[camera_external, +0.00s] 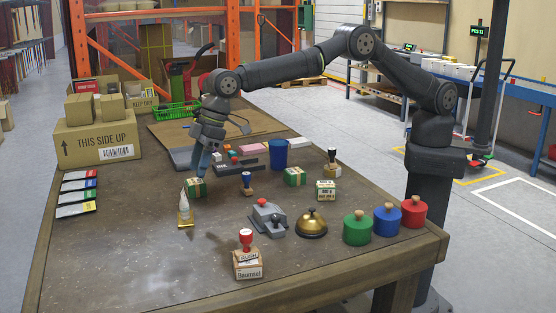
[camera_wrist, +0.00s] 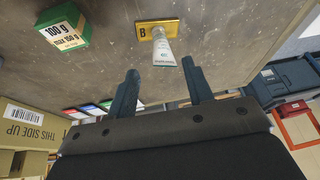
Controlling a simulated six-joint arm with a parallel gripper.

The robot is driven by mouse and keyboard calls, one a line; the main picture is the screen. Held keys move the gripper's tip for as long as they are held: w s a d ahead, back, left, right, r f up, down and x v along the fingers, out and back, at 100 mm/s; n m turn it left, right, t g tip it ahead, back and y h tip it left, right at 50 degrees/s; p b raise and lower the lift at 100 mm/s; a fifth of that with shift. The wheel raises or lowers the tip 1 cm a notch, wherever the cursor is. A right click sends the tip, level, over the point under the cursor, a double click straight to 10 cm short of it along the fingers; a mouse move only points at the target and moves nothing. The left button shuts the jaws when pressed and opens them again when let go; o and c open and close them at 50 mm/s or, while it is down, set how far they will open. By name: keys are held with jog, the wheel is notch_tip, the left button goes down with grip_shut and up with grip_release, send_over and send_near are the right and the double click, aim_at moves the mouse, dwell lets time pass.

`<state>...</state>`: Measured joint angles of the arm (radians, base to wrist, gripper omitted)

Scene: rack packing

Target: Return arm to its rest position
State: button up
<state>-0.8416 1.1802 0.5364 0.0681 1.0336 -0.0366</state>
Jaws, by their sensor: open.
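My gripper (camera_external: 207,150) hangs above the back left part of the table, fingers pointing down, at the end of my extended arm. In the wrist view its two dark fingers (camera_wrist: 160,82) stand apart with nothing between them. A white tube (camera_external: 184,207) stands upright on a gold base marked B, just in front of the gripper in the external view. The tube also shows beyond the fingertips in the wrist view (camera_wrist: 163,51). A green and tan box (camera_external: 195,187) stands close below the gripper; its label reads 100 g in the wrist view (camera_wrist: 63,26).
The table (camera_external: 130,255) is bare at front left. A blue cup (camera_external: 278,154), stamps, a bell (camera_external: 312,223) and green, blue and red knobbed weights (camera_external: 386,219) stand to the right. Cartons (camera_external: 97,139) and a green basket (camera_external: 177,111) are at the back left.

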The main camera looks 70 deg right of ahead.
aim_at(188, 209)
jog(key=shift+d+r, duration=0.1)
jog(key=shift+r, duration=0.1)
dwell(0.6)
jog(key=x, duration=1.2)
jog(key=shift+s+f, duration=0.15)
jog(key=shift+f, duration=0.1)
jog(key=shift+r, duration=1.05)
jog(key=shift+f, duration=0.15)
